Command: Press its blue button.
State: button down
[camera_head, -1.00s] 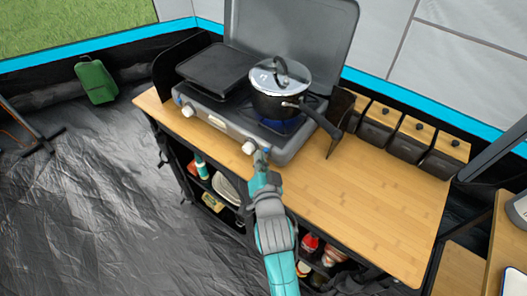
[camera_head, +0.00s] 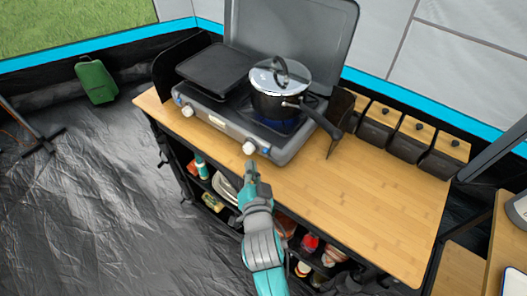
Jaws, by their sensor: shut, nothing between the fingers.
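A two-burner camping stove (camera_head: 222,122) with its lid raised stands on the wooden counter. Its front has a white knob at the left (camera_head: 187,110) and another at the right (camera_head: 249,147). A small blue button (camera_head: 266,151) shows just right of the right knob. A black pot (camera_head: 279,104) with a shiny lid sits on the right burner, with some blue under it. My gripper (camera_head: 251,165) is shut and empty, just in front of the right knob and button, apart from the button as far as I can tell.
A black griddle (camera_head: 215,69) covers the left burner. The pot's handle (camera_head: 321,121) points right toward a side windshield (camera_head: 341,122). Wood-lidded boxes (camera_head: 410,138) line the counter's back. The counter (camera_head: 365,207) is bare at the right. Shelves with goods lie below.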

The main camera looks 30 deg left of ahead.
jog(key=shift+s+a, duration=0.1)
jog(key=shift+s, duration=1.15)
